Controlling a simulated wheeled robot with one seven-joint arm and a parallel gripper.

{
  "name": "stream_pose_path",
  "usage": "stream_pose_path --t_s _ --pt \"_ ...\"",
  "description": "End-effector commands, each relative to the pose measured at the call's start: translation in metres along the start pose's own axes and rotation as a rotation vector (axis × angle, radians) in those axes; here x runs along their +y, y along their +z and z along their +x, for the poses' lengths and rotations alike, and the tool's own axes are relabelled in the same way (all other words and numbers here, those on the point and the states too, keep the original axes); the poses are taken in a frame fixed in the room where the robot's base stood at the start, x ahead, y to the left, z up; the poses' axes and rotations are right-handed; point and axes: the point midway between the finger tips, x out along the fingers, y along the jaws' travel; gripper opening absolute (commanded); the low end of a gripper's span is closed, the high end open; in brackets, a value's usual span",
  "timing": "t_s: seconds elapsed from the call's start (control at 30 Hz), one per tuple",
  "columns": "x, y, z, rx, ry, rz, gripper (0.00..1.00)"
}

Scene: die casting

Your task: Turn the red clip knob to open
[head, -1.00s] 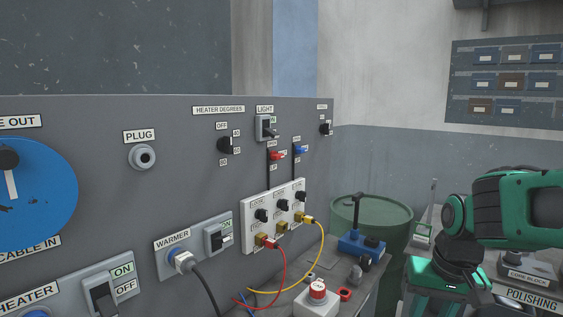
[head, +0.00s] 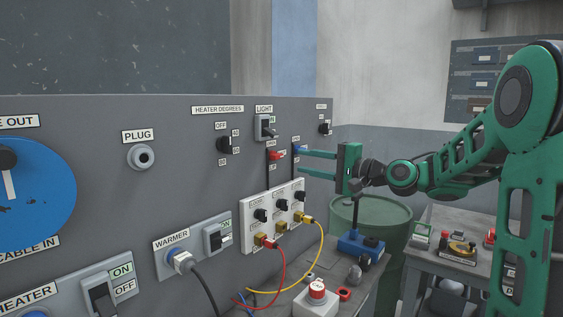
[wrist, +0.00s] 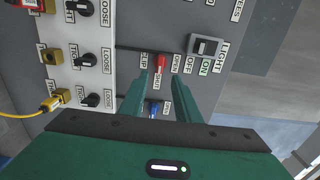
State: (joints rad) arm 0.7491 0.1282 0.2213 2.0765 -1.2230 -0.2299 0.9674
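The red clip knob (head: 277,155) is on the grey panel, below the light switch. In the wrist view the red knob (wrist: 159,62) sits beside the CLIP, SHUT and OPEN labels. I cannot tell for sure which label it points to. My gripper (head: 301,162) is open and empty, its two green fingers pointing at the panel. In the wrist view the fingertips (wrist: 159,76) appear on either side of the red knob's near end, but the head view shows them to its right, near the blue knob (head: 299,149). I see no contact.
The light switch (head: 266,128) is just above the red knob. Below is a white board (head: 250,216) with black knobs and red and yellow cables. A green barrel (head: 372,214) and a workbench (head: 338,292) stand below my arm. Air in front of the panel is free.

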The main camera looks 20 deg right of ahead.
Motion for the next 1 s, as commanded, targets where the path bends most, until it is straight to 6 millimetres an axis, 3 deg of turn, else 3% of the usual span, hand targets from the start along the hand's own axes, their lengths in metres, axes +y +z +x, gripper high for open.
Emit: stream_pose_path --t_s 0.3,0.5,0.97,1.0 --pt "0.001 0.002 0.057 -0.005 0.003 -0.002 0.30" --pt "0.001 0.003 0.083 -0.004 0.002 -0.003 0.30" --pt "0.001 0.003 0.093 -0.002 0.004 -0.003 0.30" --pt "0.001 0.003 0.093 -0.002 0.004 -0.003 0.20"
